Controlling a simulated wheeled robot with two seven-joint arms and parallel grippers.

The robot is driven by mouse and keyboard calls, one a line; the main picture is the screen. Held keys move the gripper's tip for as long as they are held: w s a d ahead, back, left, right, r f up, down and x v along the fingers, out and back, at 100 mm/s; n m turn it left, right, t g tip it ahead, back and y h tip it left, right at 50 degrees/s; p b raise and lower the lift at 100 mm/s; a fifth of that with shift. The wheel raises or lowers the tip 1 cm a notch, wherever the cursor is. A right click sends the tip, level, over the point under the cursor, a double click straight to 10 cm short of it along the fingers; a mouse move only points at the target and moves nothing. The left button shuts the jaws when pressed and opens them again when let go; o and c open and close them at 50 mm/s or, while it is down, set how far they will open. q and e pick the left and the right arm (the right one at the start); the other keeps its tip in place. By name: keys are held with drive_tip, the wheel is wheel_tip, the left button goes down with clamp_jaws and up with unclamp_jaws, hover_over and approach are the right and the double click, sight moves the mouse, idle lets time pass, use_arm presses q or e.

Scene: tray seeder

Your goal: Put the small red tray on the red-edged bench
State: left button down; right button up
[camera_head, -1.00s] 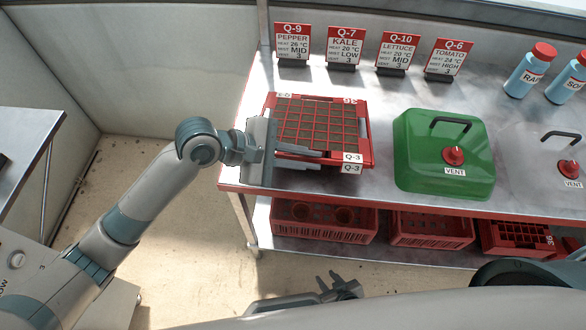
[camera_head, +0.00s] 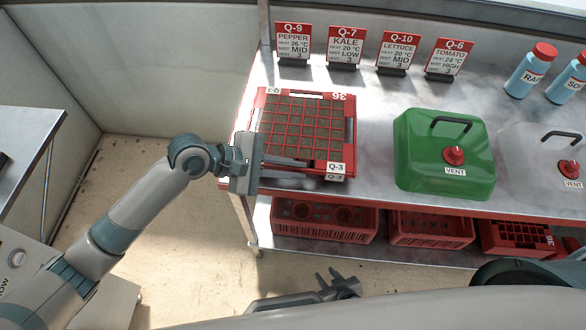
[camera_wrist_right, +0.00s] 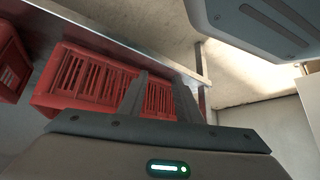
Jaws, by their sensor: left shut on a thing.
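The small red tray (camera_head: 350,130) has a grid of soil-filled cells and a Q-3 label on its front right corner. It is at the left end of the red-edged bench (camera_head: 375,185), over the bench top; whether it touches the surface I cannot tell. My left gripper (camera_head: 300,168) is shut on the tray's front left edge. My right gripper (camera_head: 340,282) hangs low in front of the bench, apart from the tray. In the right wrist view its two fingers (camera_wrist_right: 160,95) stand apart with nothing between them.
Red crates (camera_head: 325,220) stand on the shelf below; they also show in the right wrist view (camera_wrist_right: 85,75). A green vented lid (camera_head: 445,155) sits right of the tray, with a clear lid (camera_head: 535,150) beyond. Sign cards (camera_head: 345,48) line the back. Bare bench lies between tray and green lid.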

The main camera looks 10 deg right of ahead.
use_arm(q)
drive_tip(key=shift+f, duration=0.45)
drive_tip(key=c, duration=1.9)
unclamp_jaws()
drive_tip(key=shift+f, duration=0.1)
drive_tip(key=shift+o, duration=0.4)
use_arm(e)
drive_tip(key=shift+s+d+f, duration=0.3)
drive_tip(key=shift+s+d, duration=0.25)
drive_tip(key=shift+d, duration=0.2)
use_arm(q)
drive_tip(key=shift+a, duration=0.1)
use_arm(e)
drive_tip(key=shift+a, duration=0.1)
